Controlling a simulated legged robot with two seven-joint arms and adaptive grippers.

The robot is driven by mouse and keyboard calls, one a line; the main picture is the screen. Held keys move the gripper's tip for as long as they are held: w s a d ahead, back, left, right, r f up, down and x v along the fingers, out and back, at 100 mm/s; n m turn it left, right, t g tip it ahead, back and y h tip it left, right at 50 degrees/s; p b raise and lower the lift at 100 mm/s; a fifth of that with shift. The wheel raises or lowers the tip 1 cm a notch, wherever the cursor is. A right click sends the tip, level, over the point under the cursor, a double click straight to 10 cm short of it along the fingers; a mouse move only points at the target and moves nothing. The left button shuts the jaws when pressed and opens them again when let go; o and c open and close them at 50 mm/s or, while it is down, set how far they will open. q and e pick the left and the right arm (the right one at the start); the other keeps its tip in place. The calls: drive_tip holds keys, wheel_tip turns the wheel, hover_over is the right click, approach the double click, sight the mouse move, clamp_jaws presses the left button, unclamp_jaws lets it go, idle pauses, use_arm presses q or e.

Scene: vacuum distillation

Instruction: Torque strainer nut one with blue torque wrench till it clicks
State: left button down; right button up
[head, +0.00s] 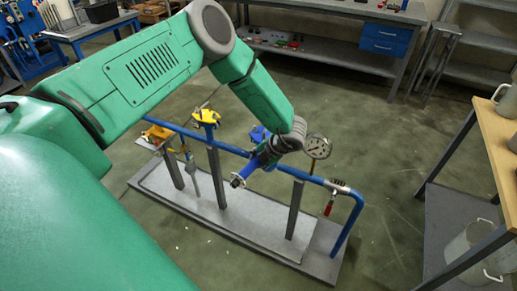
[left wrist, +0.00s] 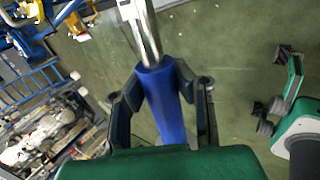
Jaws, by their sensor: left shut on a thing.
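In the left wrist view, my left gripper (left wrist: 165,92) is shut on the blue handle of the torque wrench (left wrist: 165,110). The wrench's chrome shaft (left wrist: 143,28) runs up out of the picture, so its head is hidden there. In the head view, my left gripper (head: 274,150) is at the blue pipe, left of the gauge. A blue strainer-like branch (head: 246,172) slants down-left just beside the gripper, with a flanged end (head: 237,181). I cannot make out strainer nut one, or whether the wrench is seated on a nut. My right gripper is not in view.
The blue pipe (head: 345,229) stands on grey posts over a low grey base (head: 268,228). It carries a pressure gauge (head: 317,147), a red-handled valve (head: 329,204) and a yellow handwheel (head: 207,117). A wooden-topped shelf (head: 497,150) with pots stands right. Floor between is clear.

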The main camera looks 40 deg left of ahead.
use_arm(q)
drive_tip(key=a+m+t+p, duration=0.1)
drive_tip(key=a, duration=0.2)
drive_tip(key=shift+w+m, duration=0.1)
drive_tip(key=shift+m, duration=0.3)
drive_tip(key=shift+d, duration=0.1)
